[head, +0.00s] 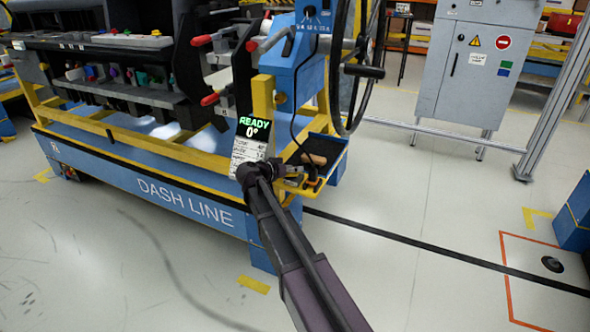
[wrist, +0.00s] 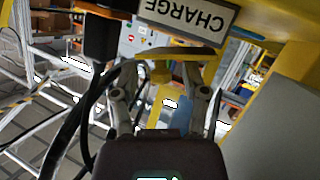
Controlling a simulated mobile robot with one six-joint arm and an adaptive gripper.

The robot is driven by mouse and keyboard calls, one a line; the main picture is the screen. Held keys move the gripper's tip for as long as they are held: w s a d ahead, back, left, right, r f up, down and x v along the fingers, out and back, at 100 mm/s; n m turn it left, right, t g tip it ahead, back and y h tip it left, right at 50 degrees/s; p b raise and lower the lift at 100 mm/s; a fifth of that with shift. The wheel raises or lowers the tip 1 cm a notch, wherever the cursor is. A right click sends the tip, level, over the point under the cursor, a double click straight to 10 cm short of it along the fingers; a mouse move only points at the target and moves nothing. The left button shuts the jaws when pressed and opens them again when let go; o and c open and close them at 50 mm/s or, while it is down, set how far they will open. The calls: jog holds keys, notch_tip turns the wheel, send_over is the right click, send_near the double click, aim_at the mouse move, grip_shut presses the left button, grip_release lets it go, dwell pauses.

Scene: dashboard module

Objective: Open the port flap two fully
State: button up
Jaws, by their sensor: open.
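My gripper (head: 292,178) is at the end of my dark arm, in front of the blue cart's right end, near a small tray. In the wrist view my gripper (wrist: 168,75) is open, its two fingers spread. A yellow curved bar (wrist: 165,55) crosses in front of the fingertips; I cannot tell whether they touch it. A "CHARGE" label (wrist: 188,14) appears upside down above the fingers. I cannot make out port flap two in either view. I see nothing held between the fingers.
The blue cart (head: 190,206) carries the dashboard module (head: 92,42). A display (head: 255,128) reads READY 0°. The tray (head: 328,150) holds a brown-handled item. Dark cables (wrist: 75,125) hang left of my gripper. Open floor (head: 430,215) lies to the right.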

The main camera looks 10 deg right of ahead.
jog(key=s+a+n+t+h+b, duration=0.1)
jog(key=s+a+t+h+b, duration=0.1)
jog(key=s+a+b, duration=0.4)
jog(key=s+a+t, duration=0.1)
jog(key=s+a, duration=0.1)
jog(key=a, duration=0.2)
jog(key=shift+s+a+f+t+b, duration=0.25)
jog(key=shift+a+f+t+b, duration=0.05)
jog(key=shift+a, duration=0.05)
jog(key=x, duration=1.3)
jog(key=shift+w+d, duration=0.25)
jog(key=shift+d, duration=0.05)
jog(key=shift+c, duration=0.3)
grip_shut()
